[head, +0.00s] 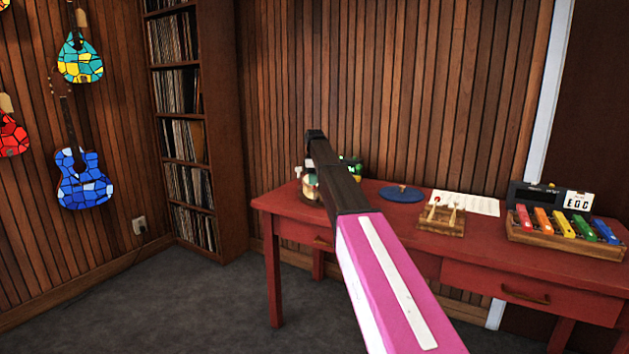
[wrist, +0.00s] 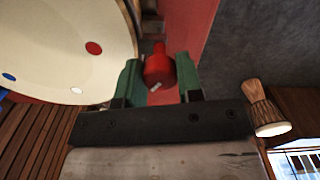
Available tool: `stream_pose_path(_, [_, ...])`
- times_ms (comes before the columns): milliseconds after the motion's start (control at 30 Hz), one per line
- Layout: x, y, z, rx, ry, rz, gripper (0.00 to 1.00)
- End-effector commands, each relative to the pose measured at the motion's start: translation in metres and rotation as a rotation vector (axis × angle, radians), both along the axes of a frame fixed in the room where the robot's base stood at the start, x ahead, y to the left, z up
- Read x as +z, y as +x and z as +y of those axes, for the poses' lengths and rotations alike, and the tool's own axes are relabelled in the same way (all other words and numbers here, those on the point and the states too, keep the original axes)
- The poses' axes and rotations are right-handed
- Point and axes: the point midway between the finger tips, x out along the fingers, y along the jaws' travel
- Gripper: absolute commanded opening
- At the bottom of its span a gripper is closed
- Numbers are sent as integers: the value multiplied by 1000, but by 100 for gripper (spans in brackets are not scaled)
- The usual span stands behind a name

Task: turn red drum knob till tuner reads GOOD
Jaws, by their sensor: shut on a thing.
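The red knob (wrist: 158,68) sits between the green fingers of my gripper (wrist: 160,80) in the wrist view, and the gripper is shut on it. A small white mark shows on the knob's near end. The drum's cream face (wrist: 65,45), with red, blue and white dots, is just left of the knob. In the head view the drum (head: 311,186) stands at the table's left end, partly behind my dark wrist; the knob and fingertips are hidden there. A small dark box with green lights (head: 352,167), possibly the tuner, shows behind my arm; its reading is not legible.
The red table (head: 380,222) also holds a blue disc (head: 402,194), a paper sheet (head: 470,203), a wooden block with pegs (head: 440,218) and a coloured chime bar set (head: 565,230). A record shelf (head: 185,130) stands at left. The left floor is clear.

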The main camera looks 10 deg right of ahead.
Motion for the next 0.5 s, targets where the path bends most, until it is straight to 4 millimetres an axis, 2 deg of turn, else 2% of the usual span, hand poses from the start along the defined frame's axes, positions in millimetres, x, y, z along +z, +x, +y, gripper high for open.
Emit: stream_pose_path(500, [0,0,0,41,0,-1,10])
